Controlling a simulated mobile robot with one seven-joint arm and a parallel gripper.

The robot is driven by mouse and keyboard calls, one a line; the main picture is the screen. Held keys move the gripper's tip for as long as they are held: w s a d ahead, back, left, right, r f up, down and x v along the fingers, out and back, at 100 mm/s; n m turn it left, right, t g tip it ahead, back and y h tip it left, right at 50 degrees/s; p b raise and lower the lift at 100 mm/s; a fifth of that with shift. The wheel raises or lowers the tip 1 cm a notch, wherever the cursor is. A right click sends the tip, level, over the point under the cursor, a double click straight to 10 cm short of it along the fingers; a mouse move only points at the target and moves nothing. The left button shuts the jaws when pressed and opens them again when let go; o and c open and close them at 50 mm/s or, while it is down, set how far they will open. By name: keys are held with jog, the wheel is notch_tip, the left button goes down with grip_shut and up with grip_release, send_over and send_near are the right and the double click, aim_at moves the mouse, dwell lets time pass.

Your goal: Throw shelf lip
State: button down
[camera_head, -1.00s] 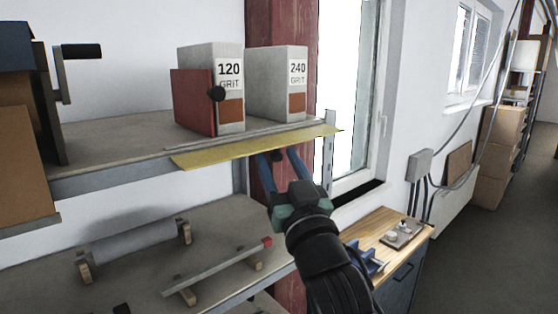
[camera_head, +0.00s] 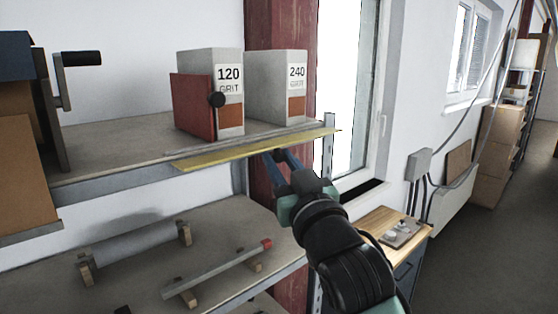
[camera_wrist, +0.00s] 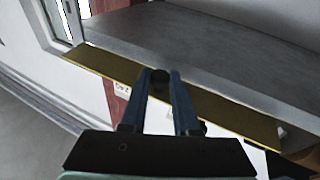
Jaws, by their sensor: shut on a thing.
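The shelf lip (camera_head: 225,152) is a long yellow strip along the front edge of the upper shelf (camera_head: 110,178). In the wrist view the lip (camera_wrist: 220,112) runs diagonally across the picture, with a dark round knob (camera_wrist: 160,78) near its middle. My gripper (camera_head: 280,156) reaches up from the lower right to the lip's underside. Its two blue fingers are shut on the knob, one on each side of it in the wrist view. In the head view the fingers partly hide the knob.
On the upper shelf stand grey boxes marked 120 (camera_head: 229,75) and 240 (camera_head: 297,75), with a red plate (camera_head: 190,105) at the first. A lower shelf holds a roller (camera_head: 135,243) and a bar (camera_head: 220,270). A window and wooden-topped bench (camera_head: 380,222) are at right.

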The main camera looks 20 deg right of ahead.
aim_at(274, 141)
jog(key=r+g+p, duration=0.1)
jog(key=r+n+g+p, duration=0.1)
jog(key=g, duration=0.1)
jog(key=r+g+p, duration=0.1)
jog(key=shift+s+n+p, duration=0.25)
jog(key=shift+n+p, duration=0.05)
jog(key=shift+n, duration=0.1)
jog(key=g, duration=0.1)
jog(key=r+g, duration=0.1)
jog(key=n+g+p, duration=0.1)
jog(key=shift+w+r+g, duration=0.1)
jog(key=shift+r+g, duration=0.15)
jog(key=shift+g, duration=0.15)
jog(key=g, duration=0.1)
jog(key=r+g, duration=0.1)
jog(key=g+h, duration=0.1)
jog(key=g, duration=0.1)
jog(key=shift+w+a+r+n, duration=0.15)
jog(key=shift+w+r+n, duration=0.2)
jog(key=shift+w+n, duration=0.05)
jog(key=shift+w+a+r+n+g+h, duration=0.1)
jog(key=shift+w+r+n+g+h, duration=0.15)
jog(key=shift+g, duration=0.6)
jog(key=shift+w+a+r+n+g+h, duration=0.15)
jog(key=shift+w+r+g+h, duration=0.2)
jog(key=shift+g, duration=0.9)
jog(key=c, duration=0.7)
grip_release()
jog(key=shift+w, duration=0.15)
jog(key=shift+o, duration=0.2)
